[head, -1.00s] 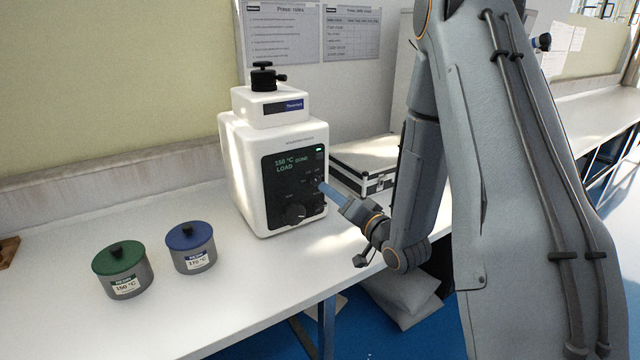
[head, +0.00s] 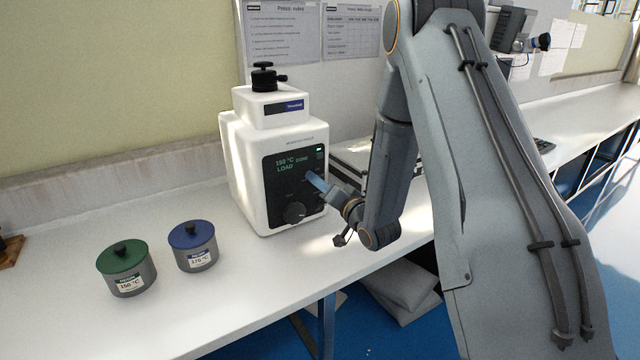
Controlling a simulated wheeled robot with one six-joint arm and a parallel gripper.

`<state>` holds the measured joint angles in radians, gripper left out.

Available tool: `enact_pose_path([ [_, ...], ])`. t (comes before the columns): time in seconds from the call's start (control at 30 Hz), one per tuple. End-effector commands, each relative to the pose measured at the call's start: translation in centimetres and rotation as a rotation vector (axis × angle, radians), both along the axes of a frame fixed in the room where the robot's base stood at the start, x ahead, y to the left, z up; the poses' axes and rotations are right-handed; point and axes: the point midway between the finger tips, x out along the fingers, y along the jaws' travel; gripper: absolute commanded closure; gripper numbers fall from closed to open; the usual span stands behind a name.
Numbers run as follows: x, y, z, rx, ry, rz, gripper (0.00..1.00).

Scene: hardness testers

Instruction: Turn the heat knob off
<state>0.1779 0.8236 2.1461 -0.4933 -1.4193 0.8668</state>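The white press (head: 240,170) stands on the bench with a black front panel (head: 279,178). Its display reads "150 °C DONE" and "LOAD" in green. A large round black knob (head: 294,213) sits low on the panel; its label is too small to read. My gripper (head: 311,177), with bluish fingers, is at the upper right part of the panel. The fingers cover the small controls there, so I cannot tell which one they meet or whether they touch it. They look close together, but any gap is not visible from here.
A green-lidded pot (head: 127,268) labelled 150 °C and a blue-lidded pot (head: 193,247) labelled 170 °C stand left of the press. A case (head: 350,160) lies behind my arm, right of the press. The bench front is clear.

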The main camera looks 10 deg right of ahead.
Motion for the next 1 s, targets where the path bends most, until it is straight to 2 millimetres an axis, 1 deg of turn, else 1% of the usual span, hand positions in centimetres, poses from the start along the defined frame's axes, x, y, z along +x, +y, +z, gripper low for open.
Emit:
enact_pose_path([
  [0.03,-0.01,-0.01,0.01,0.000,0.000,0.000,0.75],
  [0.17,-0.01,-0.03,0.01,0.000,0.000,0.000,0.97],
  [0.2,-0.02,-0.03,0.01,0.000,0.000,0.000,1.00],
  [0.4,-0.02,-0.04,-0.01,-0.013,-0.004,0.000,1.00],
  [0.57,-0.03,-0.05,-0.07,-0.065,-0.020,-0.001,1.00],
  [0.77,0.01,-0.05,-0.09,-0.192,-0.060,-0.001,1.00],
  [1.0,0.02,-0.05,-0.13,-0.402,-0.128,-0.001,1.00],
])
